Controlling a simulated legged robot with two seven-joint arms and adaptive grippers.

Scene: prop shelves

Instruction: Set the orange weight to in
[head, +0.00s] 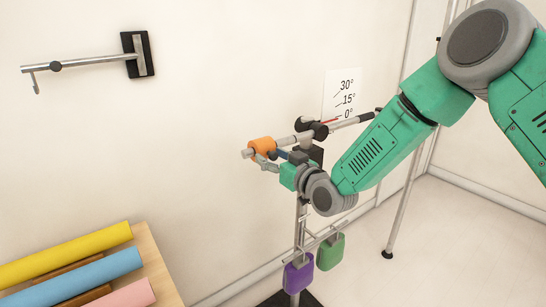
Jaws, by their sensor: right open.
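The orange weight (261,145) sits around the left end of a grey balance bar (247,154). The bar is carried by a stand and tilts slightly, its right end higher in the picture. My right gripper (266,162) is open at the orange weight, with a finger just below and in front of it. I cannot tell whether it touches the weight. My right arm comes in from the upper right and hides part of the bar and stand. A card (343,95) marked 30°, 15° and 0° stands behind, with a red pointer near 0°. My left gripper is not in view.
A purple weight (298,277) and a green weight (330,252) hang low on the stand. A wall hook arm (85,62) is at upper left. A wooden shelf (155,268) with yellow, blue and pink rolls is at lower left. A pole (401,205) stands at right.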

